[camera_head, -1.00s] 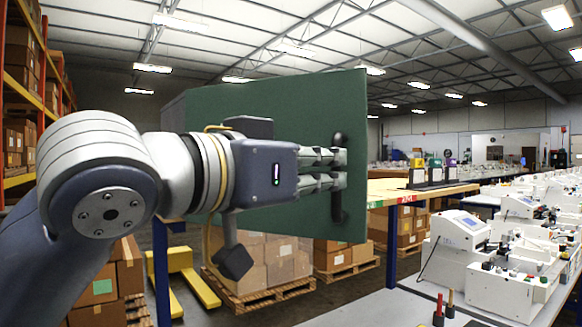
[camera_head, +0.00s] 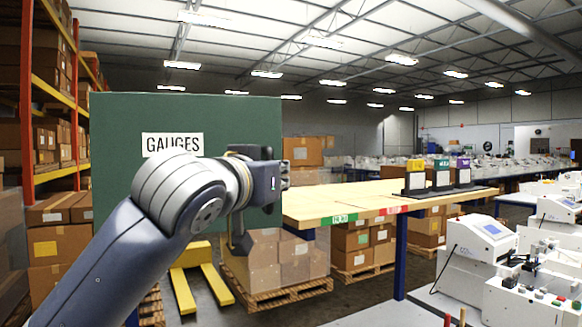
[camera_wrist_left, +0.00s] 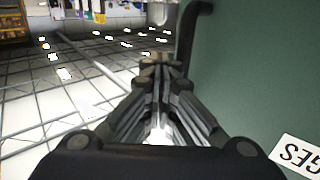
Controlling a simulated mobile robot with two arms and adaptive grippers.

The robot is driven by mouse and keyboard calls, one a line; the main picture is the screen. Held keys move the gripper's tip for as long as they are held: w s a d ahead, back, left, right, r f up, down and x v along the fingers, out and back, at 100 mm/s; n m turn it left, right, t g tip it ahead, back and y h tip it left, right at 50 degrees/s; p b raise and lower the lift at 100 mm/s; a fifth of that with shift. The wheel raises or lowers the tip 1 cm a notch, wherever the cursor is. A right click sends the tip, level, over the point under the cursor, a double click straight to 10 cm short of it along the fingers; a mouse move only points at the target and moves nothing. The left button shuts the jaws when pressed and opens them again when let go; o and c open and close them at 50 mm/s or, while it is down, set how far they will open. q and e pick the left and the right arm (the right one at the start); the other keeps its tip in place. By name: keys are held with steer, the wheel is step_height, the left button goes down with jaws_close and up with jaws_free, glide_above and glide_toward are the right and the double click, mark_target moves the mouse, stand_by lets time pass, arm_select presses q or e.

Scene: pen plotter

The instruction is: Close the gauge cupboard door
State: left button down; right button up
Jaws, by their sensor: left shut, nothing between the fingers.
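The gauge cupboard door (camera_head: 115,130) is a flat green panel with a white GAUGES label (camera_head: 172,144), left of centre in the head view. It faces me nearly square; I cannot tell whether a gap remains at its edge. In the left wrist view the door (camera_wrist_left: 255,70) fills the right side, with its dark bar handle (camera_wrist_left: 187,35) at its edge. My left gripper (camera_head: 286,175) is at the door's right edge, in front of its face. Its fingers (camera_wrist_left: 162,68) are shut and empty, beside the handle, and contact is unclear. The arm hides the handle in the head view.
A wooden bench (camera_head: 320,205) with several coloured holders (camera_head: 415,180) extends right of the door. Boxes on a pallet (camera_head: 275,262) and a yellow pallet jack (camera_head: 200,280) stand below. White machines (camera_head: 480,255) line the right; an orange rack (camera_head: 27,100) is left.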

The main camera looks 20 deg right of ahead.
arm_select(q)
steer(key=w, duration=0.2)
steer(key=w+a+p, duration=0.1)
steer(key=w, duration=0.1)
steer(key=shift+r, duration=0.1)
steer(key=shift+w+d, duration=0.1)
steer(key=shift+w, duration=0.1)
steer(key=shift+d+p, duration=0.1)
steer(key=shift+p, duration=0.2)
steer(key=shift+w+d, duration=0.1)
steer(key=shift+d, duration=0.1)
steer(key=shift+w, duration=0.1)
arm_select(e)
steer(key=shift+a+r, duration=0.25)
steer(key=shift+r, duration=0.35)
steer(key=shift+a+r, duration=0.25)
steer(key=shift+r, duration=0.3)
steer(key=shift+r, duration=0.1)
